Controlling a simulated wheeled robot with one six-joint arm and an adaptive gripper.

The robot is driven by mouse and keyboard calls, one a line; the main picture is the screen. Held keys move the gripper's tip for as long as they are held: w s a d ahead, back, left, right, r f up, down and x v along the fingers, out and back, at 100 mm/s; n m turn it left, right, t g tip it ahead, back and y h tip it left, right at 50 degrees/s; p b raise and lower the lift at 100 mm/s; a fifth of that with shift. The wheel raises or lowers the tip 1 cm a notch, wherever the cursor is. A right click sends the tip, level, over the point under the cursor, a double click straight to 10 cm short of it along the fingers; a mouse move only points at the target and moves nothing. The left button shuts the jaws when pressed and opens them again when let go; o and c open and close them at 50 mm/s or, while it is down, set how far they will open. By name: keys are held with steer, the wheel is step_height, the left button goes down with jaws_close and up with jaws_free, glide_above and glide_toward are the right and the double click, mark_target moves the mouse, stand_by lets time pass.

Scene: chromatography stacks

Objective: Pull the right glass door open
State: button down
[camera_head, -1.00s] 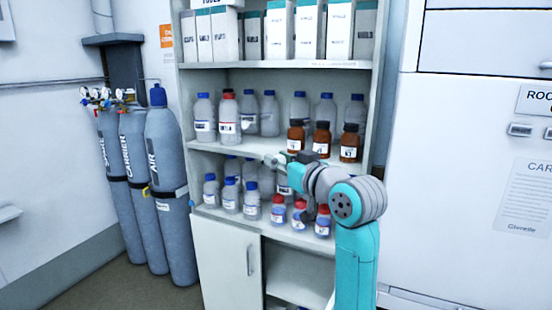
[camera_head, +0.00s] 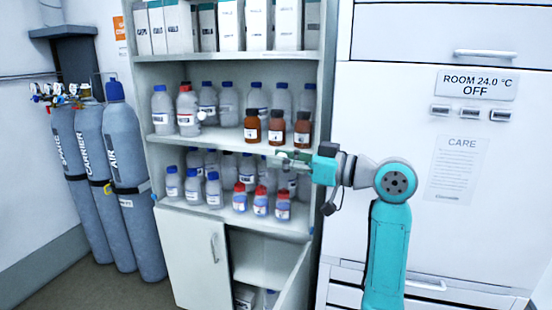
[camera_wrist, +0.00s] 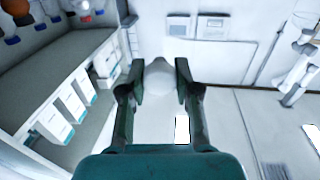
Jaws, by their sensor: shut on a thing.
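My gripper (camera_head: 284,157) is in front of the cabinet's upper shelves, below the brown bottles. In the wrist view its two dark green fingers (camera_wrist: 161,68) are closed around a pale round knob (camera_wrist: 160,90), which I take to be the right glass door's handle. In the head view my gripper hides this knob. The glass pane is too clear to make out, so I cannot tell the door's angle. A similar small white knob (camera_head: 201,116) shows further left, in front of the upper bottles.
Bottles crowd the cabinet's shelves (camera_head: 145,136), with brown bottles (camera_head: 277,129) close to my gripper. A lower cabinet door (camera_head: 293,284) stands ajar. A white unit with drawers (camera_head: 400,45) is close on the right. Gas cylinders (camera_head: 128,150) stand at the left.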

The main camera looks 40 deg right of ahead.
stand_by(0.3)
steer(key=c, duration=0.8)
jaws_free()
steer(key=shift+c, duration=0.2)
steer(key=v, duration=1.2)
steer(key=shift+f, duration=0.1)
